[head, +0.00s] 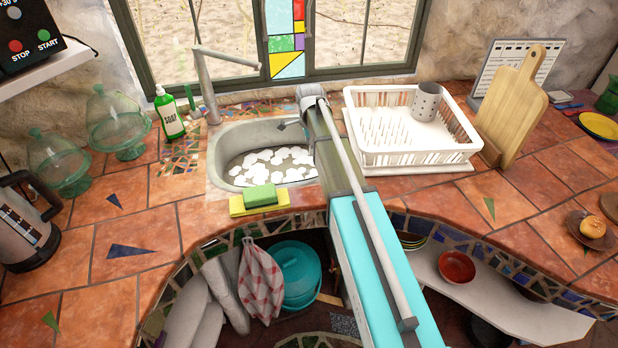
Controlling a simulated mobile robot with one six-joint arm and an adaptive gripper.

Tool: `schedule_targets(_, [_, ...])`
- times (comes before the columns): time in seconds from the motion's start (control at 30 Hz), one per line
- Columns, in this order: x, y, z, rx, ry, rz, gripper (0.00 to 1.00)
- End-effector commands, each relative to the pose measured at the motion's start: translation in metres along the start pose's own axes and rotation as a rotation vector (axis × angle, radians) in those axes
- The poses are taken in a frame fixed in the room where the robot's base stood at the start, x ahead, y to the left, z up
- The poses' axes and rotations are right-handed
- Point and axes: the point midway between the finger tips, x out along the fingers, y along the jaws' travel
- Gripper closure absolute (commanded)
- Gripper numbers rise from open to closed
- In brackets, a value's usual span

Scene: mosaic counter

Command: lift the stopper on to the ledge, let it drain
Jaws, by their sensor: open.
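The sink (216,160) is a grey basin set in the tiled counter, holding water with patches of white foam (270,164). I cannot see the stopper; foam, water and my arm cover parts of the basin. My gripper (285,124) shows only as a small grey part at the end of my arm, over the back right of the sink. It is open, and I see nothing held in it. A tiled ledge (240,110) runs behind the sink below the window.
A grey faucet (205,85) and green soap bottle (169,115) stand left of the sink. A sponge (260,195) lies on a yellow cloth (237,206) at its front edge. A white dish rack (410,155) is close on the right. Glass domes (117,130) stand left.

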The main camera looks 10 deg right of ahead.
Motion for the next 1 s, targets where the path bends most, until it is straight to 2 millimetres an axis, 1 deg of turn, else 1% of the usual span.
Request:
schedule_targets(0.17, [0.001, 0.000, 0.000, -0.001, 0.000, 0.000, 0.23])
schedule_targets(0.37, [0.010, 0.000, 0.000, -0.002, 0.000, 0.000, 0.23])
schedule_targets(1.0, [0.059, 0.000, 0.001, -0.004, 0.000, 0.000, 0.23])
